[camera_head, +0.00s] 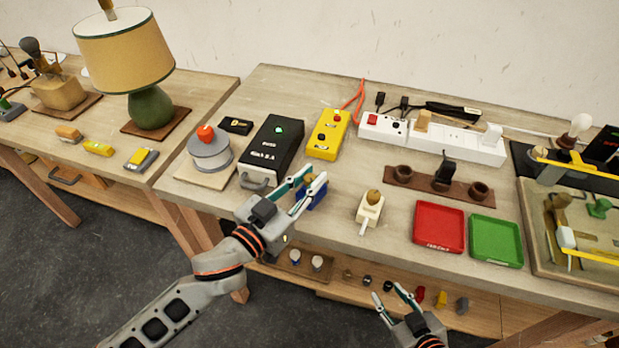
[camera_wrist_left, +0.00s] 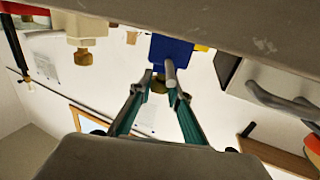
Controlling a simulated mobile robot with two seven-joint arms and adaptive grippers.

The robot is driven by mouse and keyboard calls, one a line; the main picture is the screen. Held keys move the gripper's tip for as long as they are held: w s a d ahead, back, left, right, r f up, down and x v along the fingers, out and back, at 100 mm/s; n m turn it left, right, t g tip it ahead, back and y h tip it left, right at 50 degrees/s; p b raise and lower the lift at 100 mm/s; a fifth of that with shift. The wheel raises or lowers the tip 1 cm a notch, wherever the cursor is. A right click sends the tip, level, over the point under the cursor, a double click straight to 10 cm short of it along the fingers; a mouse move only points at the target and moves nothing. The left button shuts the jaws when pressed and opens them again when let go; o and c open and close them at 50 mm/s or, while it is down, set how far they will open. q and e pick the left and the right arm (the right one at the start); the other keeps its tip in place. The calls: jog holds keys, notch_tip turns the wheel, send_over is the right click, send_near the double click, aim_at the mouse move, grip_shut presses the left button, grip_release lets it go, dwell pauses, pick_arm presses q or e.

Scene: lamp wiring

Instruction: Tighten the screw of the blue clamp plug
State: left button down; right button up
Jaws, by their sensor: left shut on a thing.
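The blue clamp plug (camera_head: 317,197) sits near the front edge of the long table, partly covered by my left gripper in the head view. My left gripper (camera_head: 307,187) is over the plug. Its fingertips (camera_wrist_left: 160,88) are closed around the screw, which is partly hidden between them. My right gripper (camera_head: 388,292) is low in front of the table, open and empty, its fingers apart.
A white plug with a brass knob (camera_head: 370,210) stands to the right of the blue plug. A black box with a green light (camera_head: 271,150) and a yellow box (camera_head: 328,135) are behind. Red tray (camera_head: 438,228) and green tray (camera_head: 495,240) lie to the right.

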dwell(0.3)
pick_arm(q)
jog(key=c, duration=1.8)
grip_release()
jog(key=shift+c, duration=0.2)
jog(key=v, duration=1.2)
